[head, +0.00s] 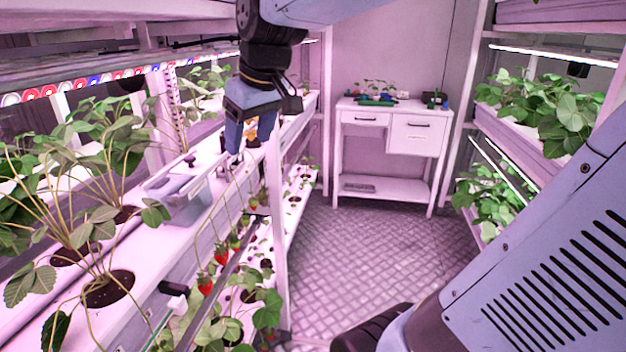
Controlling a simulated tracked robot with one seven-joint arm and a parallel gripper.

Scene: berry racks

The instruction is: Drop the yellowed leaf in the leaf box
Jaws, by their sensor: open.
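My gripper (246,140) points down over the left rack, near the rack's front edge. Its blue fingers are apart. A small orange-yellow patch (251,129) shows at or behind the fingers. I cannot tell whether it is the yellowed leaf, or whether it touches them. A pale open box (183,213) sits on the left rack, left of and nearer than my gripper, with something dark in it. It may be the leaf box, but I see no clear label.
Strawberry plants (92,190) grow in the left rack's holes. Red berries (205,284) hang along its front edge. A white post (277,230) stands right of my gripper. A white cabinet (417,136) stands at the back. Right racks hold plants (540,108). The aisle floor (370,250) is clear.

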